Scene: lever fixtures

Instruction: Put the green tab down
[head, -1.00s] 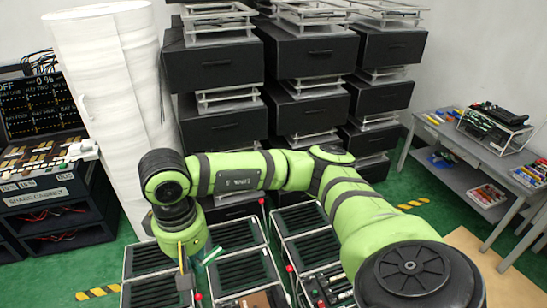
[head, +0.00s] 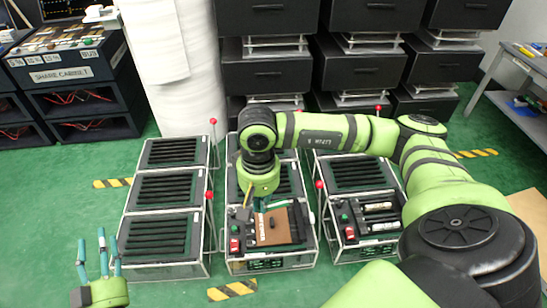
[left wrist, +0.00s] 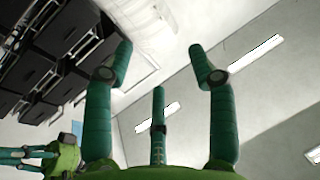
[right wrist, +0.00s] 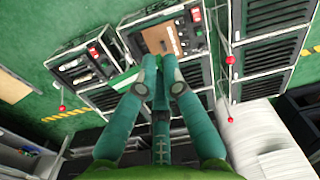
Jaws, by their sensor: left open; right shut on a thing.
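My right gripper (head: 258,203) hangs over the middle lever fixture, near its brown panel (head: 274,227). In the right wrist view its fingertips (right wrist: 162,78) are shut together on the green tab (right wrist: 126,81), a flat green and white piece jutting out to the left. The tab is mostly hidden behind the gripper in the head view. The fixture's brown panel also shows in the right wrist view (right wrist: 160,38), beyond the fingertips. My left gripper (head: 98,248) is open and empty at the lower left, fingers up; its spread fingers fill the left wrist view (left wrist: 158,70).
Black slotted fixtures stand left (head: 155,240) and right (head: 357,176) of the middle one. Red-ball levers (head: 213,121) rise between them. A labelled cabinet (head: 70,70) and a white roll (head: 175,65) stand behind. Green floor (head: 60,210) is clear at the left.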

